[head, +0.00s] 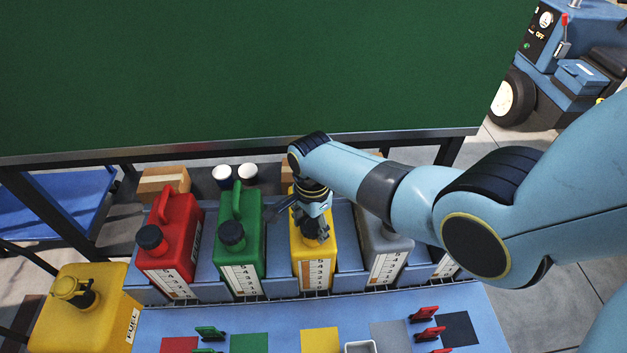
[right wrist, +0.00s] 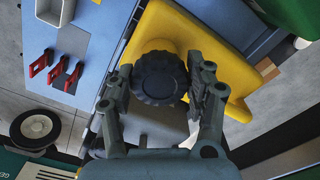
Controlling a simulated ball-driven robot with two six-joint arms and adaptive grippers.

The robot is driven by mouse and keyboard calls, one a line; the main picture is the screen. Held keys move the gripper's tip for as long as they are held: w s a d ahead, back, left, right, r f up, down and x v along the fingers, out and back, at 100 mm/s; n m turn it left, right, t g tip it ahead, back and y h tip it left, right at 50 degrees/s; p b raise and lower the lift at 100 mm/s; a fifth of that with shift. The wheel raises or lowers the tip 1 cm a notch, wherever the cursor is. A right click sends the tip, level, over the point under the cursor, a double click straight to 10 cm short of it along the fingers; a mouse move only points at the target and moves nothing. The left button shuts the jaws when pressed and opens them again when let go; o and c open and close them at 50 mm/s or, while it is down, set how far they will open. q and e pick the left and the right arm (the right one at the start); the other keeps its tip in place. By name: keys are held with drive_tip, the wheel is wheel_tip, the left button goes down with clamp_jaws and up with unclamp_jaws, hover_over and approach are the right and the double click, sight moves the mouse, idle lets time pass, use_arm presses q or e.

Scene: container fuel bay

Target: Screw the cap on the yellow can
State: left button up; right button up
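The yellow can (head: 312,262) stands upright in the row of cans, between the green and grey ones, with a level scale on its front. My right gripper (head: 314,228) reaches down over its top front and hides its mouth in the head view. In the right wrist view my right gripper (right wrist: 161,85) has a finger on each side of a black ribbed cap (right wrist: 159,78), and both fingers appear to touch it. The yellow can (right wrist: 218,52) lies behind the cap, its rounded neck partly showing. I cannot tell whether the cap sits on the neck or just above it. My left gripper is out of view.
A red can (head: 172,235), a green can (head: 240,245) and a grey can (head: 383,245) stand in the same blue rack. A larger yellow fuel container (head: 85,315) is at the lower left. Coloured squares and red and green clips lie on the blue shelf (head: 290,320) in front.

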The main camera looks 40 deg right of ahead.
drive_tip(key=o, duration=0.4)
drive_tip(key=shift+a, duration=0.15)
drive_tip(key=shift+o, duration=0.2)
